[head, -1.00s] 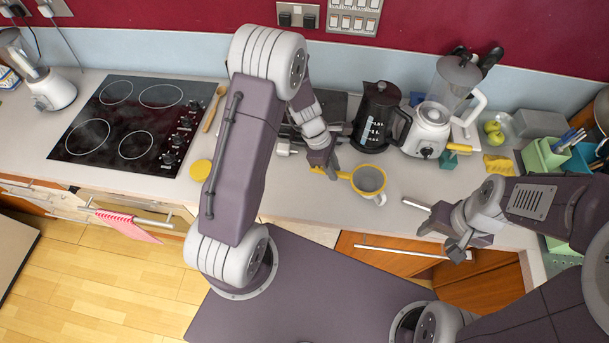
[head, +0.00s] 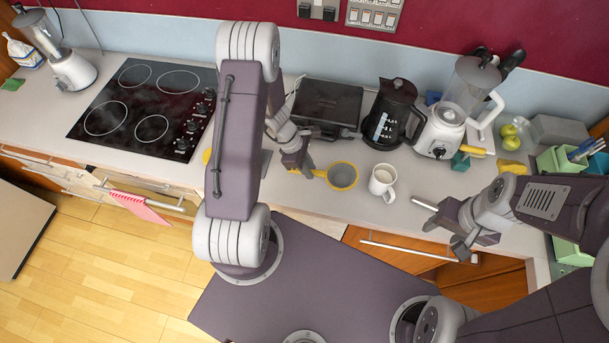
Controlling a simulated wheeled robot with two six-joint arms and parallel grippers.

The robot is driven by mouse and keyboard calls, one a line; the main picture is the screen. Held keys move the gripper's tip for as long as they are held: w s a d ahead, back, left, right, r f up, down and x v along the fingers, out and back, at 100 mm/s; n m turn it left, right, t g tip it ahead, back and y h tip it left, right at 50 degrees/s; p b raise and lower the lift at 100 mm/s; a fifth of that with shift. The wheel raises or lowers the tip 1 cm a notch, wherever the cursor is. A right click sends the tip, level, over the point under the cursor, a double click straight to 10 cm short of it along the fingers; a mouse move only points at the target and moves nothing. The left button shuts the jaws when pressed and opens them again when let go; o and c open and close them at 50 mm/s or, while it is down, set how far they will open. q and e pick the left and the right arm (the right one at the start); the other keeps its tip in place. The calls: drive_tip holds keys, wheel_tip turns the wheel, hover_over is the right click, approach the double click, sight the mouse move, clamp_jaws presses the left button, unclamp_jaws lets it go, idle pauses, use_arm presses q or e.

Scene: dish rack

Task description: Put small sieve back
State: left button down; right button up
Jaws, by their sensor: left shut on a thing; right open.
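The small sieve (head: 343,176) has a grey mesh bowl, a yellow rim and a yellow handle. It is in the middle of the head view, over the counter's front part, left of a white mug (head: 382,181). My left gripper (head: 302,170) is shut on the sieve's handle, with the bowl pointing right. The height of the sieve above the counter is hard to tell. My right gripper (head: 440,223) is open and empty at the counter's front edge, right of the mug.
A black kettle (head: 390,115), a blender (head: 447,120) and a dark flat appliance (head: 327,106) stand behind. A black hob (head: 148,110) lies left. Green containers (head: 560,160) with utensils stand at the right. The counter between hob and sieve is partly hidden by my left arm.

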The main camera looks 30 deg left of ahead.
sight(299, 173)
use_arm(q)
drive_tip(key=shift+s+a+f, duration=0.25)
drive_tip(key=shift+a+f, duration=0.1)
drive_tip(key=shift+a, duration=0.2)
drive_tip(key=shift+s+a+f, duration=0.2)
drive_tip(key=shift+a+f, duration=0.15)
drive_tip(key=shift+a, duration=0.2)
wheel_tip(299, 173, down, 3)
drive_tip(key=shift+d+f+p, duration=0.1)
drive_tip(key=shift+d+p, duration=0.05)
drive_tip(key=shift+p, duration=0.15)
drive_tip(key=shift+f, duration=0.2)
drive_tip(key=shift+f+b, duration=0.25)
drive_tip(key=shift+b, duration=0.1)
drive_tip(key=c, duration=1.3)
unclamp_jaws()
drive_tip(key=shift+r, duration=0.1)
